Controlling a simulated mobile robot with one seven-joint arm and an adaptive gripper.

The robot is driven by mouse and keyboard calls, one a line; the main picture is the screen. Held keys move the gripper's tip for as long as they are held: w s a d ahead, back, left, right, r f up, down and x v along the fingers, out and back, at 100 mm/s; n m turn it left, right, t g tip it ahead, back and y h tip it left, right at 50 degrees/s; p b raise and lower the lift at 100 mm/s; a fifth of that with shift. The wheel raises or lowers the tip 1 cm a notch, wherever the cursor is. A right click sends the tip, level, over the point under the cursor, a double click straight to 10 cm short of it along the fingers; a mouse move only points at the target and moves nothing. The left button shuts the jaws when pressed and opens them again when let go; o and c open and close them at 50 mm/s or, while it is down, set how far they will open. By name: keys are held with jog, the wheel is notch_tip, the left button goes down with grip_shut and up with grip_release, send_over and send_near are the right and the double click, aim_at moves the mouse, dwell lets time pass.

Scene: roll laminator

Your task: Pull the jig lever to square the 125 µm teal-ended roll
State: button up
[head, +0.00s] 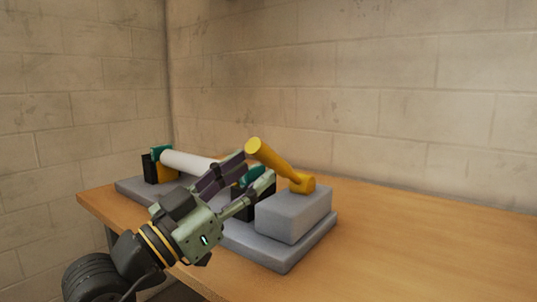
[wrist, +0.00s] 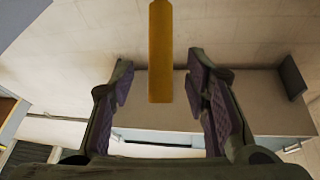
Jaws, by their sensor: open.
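The yellow jig lever (head: 272,162) leans up and left from its mount on a grey block (head: 293,214), at the right end of the jig. A white roll (head: 190,163) with teal ends (head: 162,153) lies across the jig; my gripper hides part of it. My gripper (head: 255,168) is open beside the lever's upper part. In the wrist view, the yellow lever (wrist: 160,45) hangs from the top edge, its end lying in line with the gap between my two fingers (wrist: 159,78). Clear space shows on both sides, and I see no contact.
The jig's grey base plate (head: 283,262) lies on a wooden table (head: 400,240). A black support (head: 150,168) and yellow piece (head: 167,170) stand at the roll's left end. The table right of the jig is clear. Block walls (head: 390,90) stand behind and at left.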

aim_at(268, 158)
jog(key=x, duration=0.5)
jog(key=shift+p, duration=0.4)
jog(key=shift+c, duration=0.6)
grip_shut()
